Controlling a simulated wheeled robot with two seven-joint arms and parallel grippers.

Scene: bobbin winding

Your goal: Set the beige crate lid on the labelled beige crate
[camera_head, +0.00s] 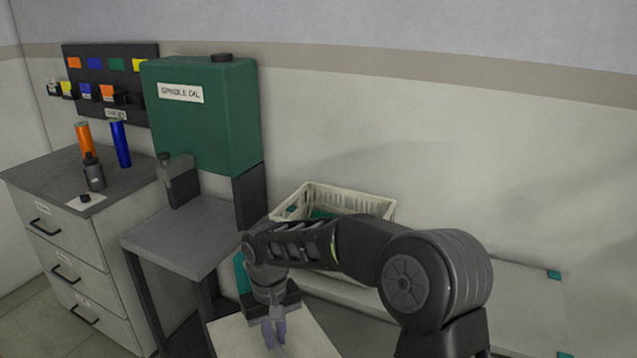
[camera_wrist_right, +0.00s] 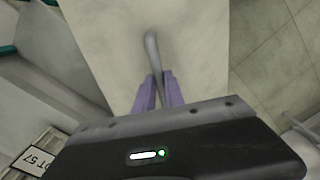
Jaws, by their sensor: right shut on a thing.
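My right gripper (camera_head: 275,335) is shut on the handle of the beige crate lid (camera_head: 228,338), at the bottom of the head view. In the right wrist view the lid (camera_wrist_right: 200,40) is a flat pale panel, and its grey bar handle (camera_wrist_right: 152,52) runs between the purple fingers (camera_wrist_right: 159,88). A beige crate (camera_head: 378,207) with an open top and teal things inside stands against the wall, partly behind my right arm. No label on it can be read in the head view. My left gripper is not in view.
A label (camera_wrist_right: 42,155) reading about "PT 57" shows at lower left in the wrist view. A pale surface with teal corners (camera_head: 525,300) lies at right.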

